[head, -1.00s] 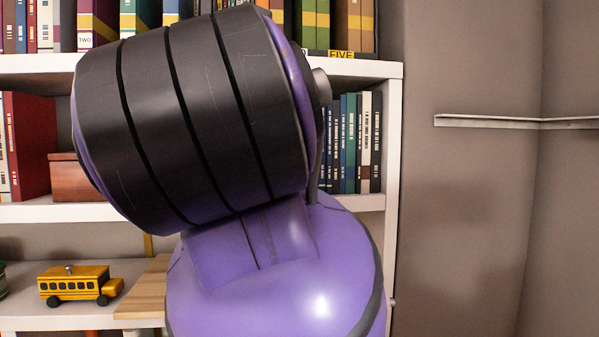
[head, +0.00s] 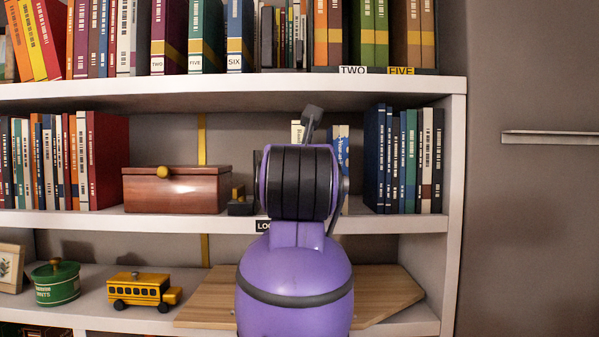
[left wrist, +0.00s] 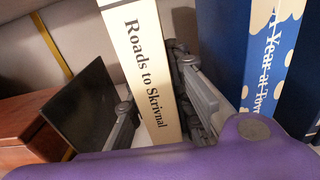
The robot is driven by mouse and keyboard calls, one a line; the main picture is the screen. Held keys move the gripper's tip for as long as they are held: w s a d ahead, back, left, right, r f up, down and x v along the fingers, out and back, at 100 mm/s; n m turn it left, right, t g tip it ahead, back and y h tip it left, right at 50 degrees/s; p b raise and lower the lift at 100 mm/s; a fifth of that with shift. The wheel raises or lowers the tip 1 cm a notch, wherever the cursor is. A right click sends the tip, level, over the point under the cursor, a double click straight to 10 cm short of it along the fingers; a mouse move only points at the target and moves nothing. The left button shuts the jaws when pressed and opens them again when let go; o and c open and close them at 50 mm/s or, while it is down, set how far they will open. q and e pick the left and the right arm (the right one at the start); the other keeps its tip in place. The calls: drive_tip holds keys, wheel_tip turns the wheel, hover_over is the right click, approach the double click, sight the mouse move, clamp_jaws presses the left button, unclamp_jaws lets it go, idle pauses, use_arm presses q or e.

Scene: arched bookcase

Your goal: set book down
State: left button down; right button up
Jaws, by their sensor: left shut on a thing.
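The cream book titled "Roads to Skrivnal" (left wrist: 145,60) stands between the fingers of my left gripper (left wrist: 160,112) in the left wrist view, and the gripper is shut on it. In the head view a small upper part of a cream book (head: 297,130) shows behind my purple and black arm, at the middle shelf (head: 400,223). I cannot tell whether the held book touches the shelf. My right gripper is not in view.
A dark upright panel (left wrist: 88,108) and a reddish-brown box (head: 176,192) are left of the held book. Books (head: 410,160) stand at the shelf's right end. The upper shelf (head: 230,92) is overhead. Below are a wooden board (head: 205,300), toy bus (head: 143,291) and green pot (head: 55,284).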

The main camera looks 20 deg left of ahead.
use_arm(q)
drive_tip(key=shift+s+f, duration=0.15)
drive_tip(key=shift+f, duration=0.15)
drive_tip(key=shift+f, duration=0.15)
drive_tip(key=c, duration=1.6)
unclamp_jaws()
drive_tip(key=shift+o, duration=0.2)
drive_tip(key=shift+r, duration=0.25)
drive_tip(key=shift+s+d, duration=0.1)
drive_tip(key=shift+s, duration=0.15)
drive_tip(key=v, duration=1.1)
drive_tip(key=shift+s, duration=0.25)
